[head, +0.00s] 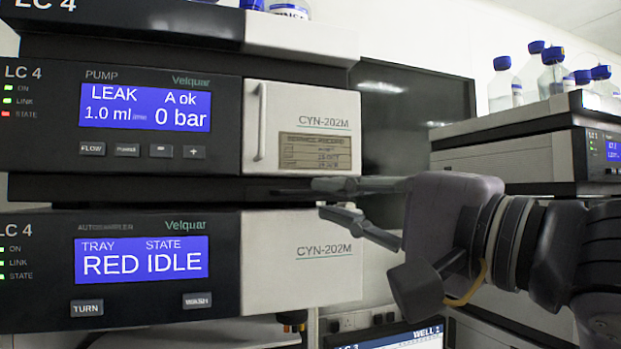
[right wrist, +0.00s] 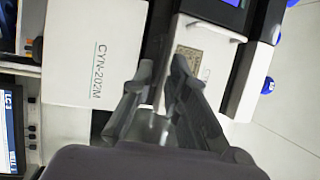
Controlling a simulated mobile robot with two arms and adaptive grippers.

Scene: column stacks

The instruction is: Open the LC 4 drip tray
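The LC 4 stack has a pump module (head: 160,112) reading LEAK above an autosampler (head: 140,262) reading RED IDLE. Between them is a dark, low layer (head: 130,190), which appears to be the drip tray; I see no clear gap showing it pulled out. My right gripper (head: 322,198) is at the right end of this layer, its two fingers apart, one above the other. In the right wrist view the open fingers (right wrist: 163,63) point at the dark band between the two white panels. I cannot tell whether they touch the tray. My left gripper is not in view.
The pump's white door (head: 315,110) with a vertical handle is just above my right gripper. A white CYN-202M panel (head: 300,285) is below it. Another stack (head: 510,145) with blue-capped bottles stands at right. A monitor (head: 395,340) is at the bottom.

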